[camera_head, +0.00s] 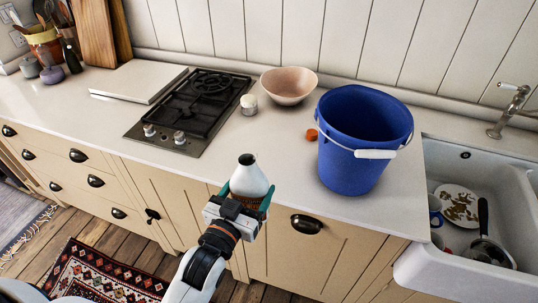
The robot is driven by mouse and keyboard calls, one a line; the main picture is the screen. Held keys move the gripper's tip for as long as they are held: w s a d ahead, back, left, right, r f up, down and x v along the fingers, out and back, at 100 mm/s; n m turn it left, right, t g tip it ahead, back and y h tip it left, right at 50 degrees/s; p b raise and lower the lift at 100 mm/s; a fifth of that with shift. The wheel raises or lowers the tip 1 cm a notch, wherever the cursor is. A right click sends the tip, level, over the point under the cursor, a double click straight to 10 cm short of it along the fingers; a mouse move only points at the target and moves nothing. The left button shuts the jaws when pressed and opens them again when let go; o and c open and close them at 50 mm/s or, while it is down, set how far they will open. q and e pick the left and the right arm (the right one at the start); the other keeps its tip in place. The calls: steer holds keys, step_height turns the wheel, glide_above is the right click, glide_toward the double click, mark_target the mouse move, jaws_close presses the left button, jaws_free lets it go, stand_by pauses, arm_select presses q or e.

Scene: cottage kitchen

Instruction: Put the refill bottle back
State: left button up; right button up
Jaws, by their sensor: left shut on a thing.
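The refill bottle (249,178), white with a dark opening at its top, stands upright in my left gripper (248,196). The teal fingers are shut on it from both sides. The gripper holds it in front of the counter's front edge, and its lower part is hidden behind the gripper. My right gripper is not in view.
The sink (420,262) holds dishes.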

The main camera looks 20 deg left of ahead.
arm_select(q)
steer(key=w+a+r+m+h+b, duration=0.1)
steer(key=w+a+r+b, duration=0.2)
steer(key=w, duration=0.9)
steer(key=w+r+m+h+b, duration=0.15)
steer(key=w+r, duration=0.35)
steer(key=w, duration=0.7)
step_height(320, 180, down, 10)
steer(key=shift+r+n+g, duration=0.2)
steer(key=shift+n+g, duration=0.1)
steer(key=shift+n, duration=0.05)
steer(key=shift+f, duration=0.1)
steer(key=o, duration=1.2)
steer(key=shift+c, duration=0.2)
steer(key=shift+o, duration=0.2)
